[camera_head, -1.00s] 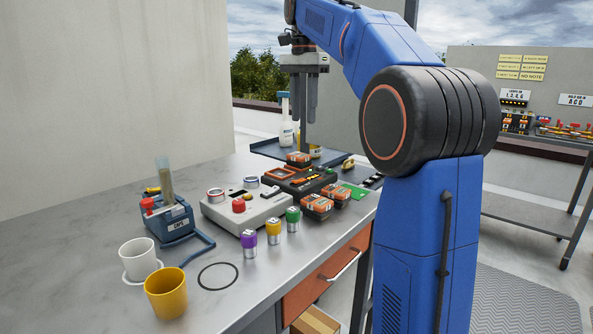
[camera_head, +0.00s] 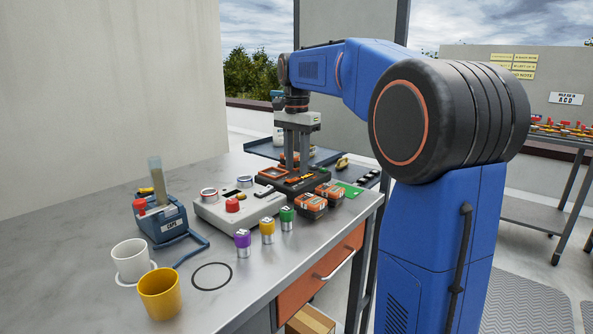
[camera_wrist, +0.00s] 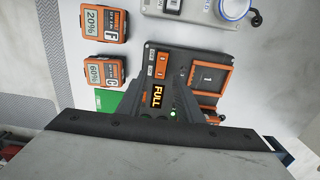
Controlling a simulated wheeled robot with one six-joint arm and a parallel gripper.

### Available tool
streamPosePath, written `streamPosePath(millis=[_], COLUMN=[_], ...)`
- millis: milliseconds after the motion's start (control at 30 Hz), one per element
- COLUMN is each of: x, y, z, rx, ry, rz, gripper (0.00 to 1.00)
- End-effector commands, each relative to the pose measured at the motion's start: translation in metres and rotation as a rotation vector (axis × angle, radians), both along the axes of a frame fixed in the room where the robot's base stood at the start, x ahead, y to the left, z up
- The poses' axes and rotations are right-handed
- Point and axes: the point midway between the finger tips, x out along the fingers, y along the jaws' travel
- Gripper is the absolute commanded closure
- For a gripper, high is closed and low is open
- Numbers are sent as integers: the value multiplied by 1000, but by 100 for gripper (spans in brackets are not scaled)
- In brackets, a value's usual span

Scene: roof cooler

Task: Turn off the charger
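The charger (camera_wrist: 200,55) is a dark box with orange-framed bays in the wrist view; it also shows on the bench in the head view (camera_head: 268,184). Its bay marked 1 (camera_wrist: 208,79) looks empty. An orange part at the second bay is mostly hidden by my gripper. An orange rocker switch (camera_wrist: 162,65) sits near its left edge, above a display (camera_wrist: 159,94) reading FULL. A green light (camera_wrist: 173,114) is lit. My gripper (camera_head: 296,168) points down just above or behind the charger. Contact and finger opening are unclear.
Two orange batteries marked 20% F (camera_wrist: 105,25) and 60% C (camera_wrist: 103,71) lie beside the charger. A grey box with a red knob (camera_head: 232,204) stands in front, with purple, yellow and green cylinders (camera_head: 267,231). Two cups (camera_head: 160,293) stand at the front left.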

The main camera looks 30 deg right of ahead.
Motion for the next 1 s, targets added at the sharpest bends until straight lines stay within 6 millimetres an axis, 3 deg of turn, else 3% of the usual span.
streamPosePath(millis=[200,567,700,1000], x=[0,0,0,-1], y=[0,0,0,3], z=[-20,-23,-23,-22], rx=[0,0,0,-43], ry=[1,0,0,-17], rz=[0,0,0,3], gripper=[67,67,100,100])
